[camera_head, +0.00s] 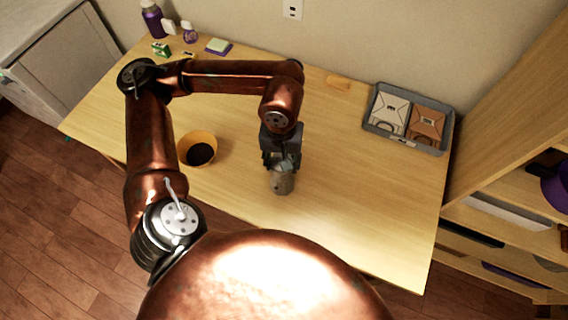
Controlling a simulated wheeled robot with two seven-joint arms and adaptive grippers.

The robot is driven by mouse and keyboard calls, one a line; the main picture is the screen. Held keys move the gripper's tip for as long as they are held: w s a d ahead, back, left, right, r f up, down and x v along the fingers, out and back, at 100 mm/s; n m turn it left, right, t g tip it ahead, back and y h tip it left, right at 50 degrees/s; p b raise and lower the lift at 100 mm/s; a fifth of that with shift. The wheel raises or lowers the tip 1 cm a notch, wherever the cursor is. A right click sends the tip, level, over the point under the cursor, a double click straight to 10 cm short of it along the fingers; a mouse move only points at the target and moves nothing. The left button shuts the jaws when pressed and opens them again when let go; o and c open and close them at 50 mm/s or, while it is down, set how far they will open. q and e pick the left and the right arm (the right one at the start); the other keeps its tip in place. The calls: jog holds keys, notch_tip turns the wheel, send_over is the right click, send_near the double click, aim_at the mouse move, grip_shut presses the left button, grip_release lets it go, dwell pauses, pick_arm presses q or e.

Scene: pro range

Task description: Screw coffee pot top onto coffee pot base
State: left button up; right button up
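A greyish metal pot part (281,183), apparently of the coffee pot, is at the front middle of the wooden table. My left gripper (282,163) points down directly over it, with its fingers at the part's upper end. A small pale piece shows between the fingers, too small to tell whether it is the coffee pot top. I cannot tell whether the fingers are closed on anything. The gripper hides the upper end of the pot part. My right gripper is not in view.
A yellow bowl with dark contents (213,139) stands left of the gripper. A grey tray (437,149) with two bags is at the back right. Bottles (152,19) and a sponge (218,45) sit back left. Shelves (500,235) stand right. The table's right front is clear.

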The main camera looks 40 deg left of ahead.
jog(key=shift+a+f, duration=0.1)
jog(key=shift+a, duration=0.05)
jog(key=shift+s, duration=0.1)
pick_arm(q)
jog(key=shift+f+m+b, duration=0.1)
jog(key=shift+m+b, duration=0.4)
jog(key=shift+m, duration=0.2)
jog(key=shift+w+d+m+b, duration=0.1)
jog(key=shift+m+b, duration=1.6)
jog(key=shift+m, duration=0.8)
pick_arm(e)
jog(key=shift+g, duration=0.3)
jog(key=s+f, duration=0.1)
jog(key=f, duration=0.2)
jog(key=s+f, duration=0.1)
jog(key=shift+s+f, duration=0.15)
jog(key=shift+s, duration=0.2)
